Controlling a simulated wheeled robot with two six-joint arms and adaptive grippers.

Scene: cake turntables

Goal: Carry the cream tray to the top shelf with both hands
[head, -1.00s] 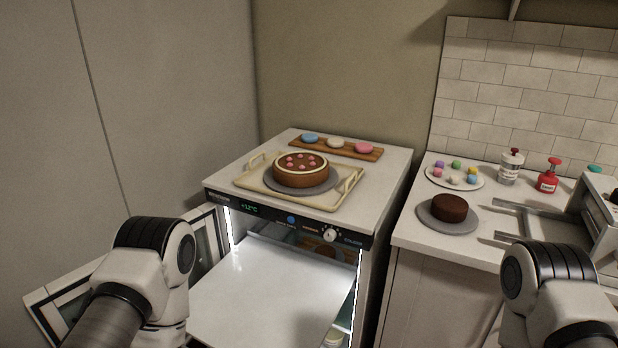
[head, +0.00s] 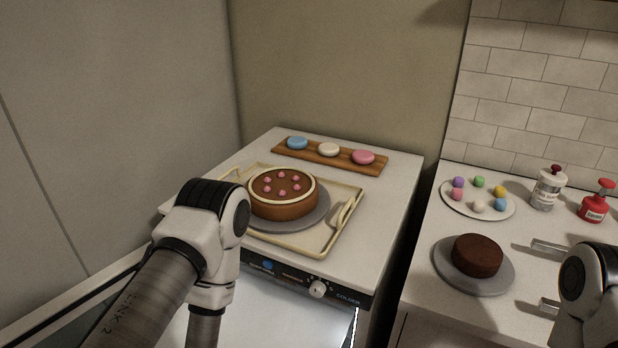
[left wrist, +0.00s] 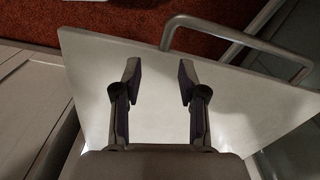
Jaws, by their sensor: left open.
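The cream tray (head: 345,222) lies flat on top of the white cooler cabinet (head: 385,232), with a raised handle at each end. It carries a round brown cake (head: 283,212) with pink dots and a pale rim, on a grey round base. My left arm covers the tray's front left part in the head view. My left gripper (left wrist: 158,82) shows in the left wrist view, open and empty, over a white panel with a metal bar handle. My right gripper is outside the views; only part of my right arm shows. No top shelf is identifiable.
A wooden board (head: 322,155) with three coloured discs lies behind the tray. On the right counter are a plate of coloured balls (head: 457,211), a dark cake (head: 477,254) on a grey base, two pump bottles and metal bars (head: 560,249). A wall closes the left side.

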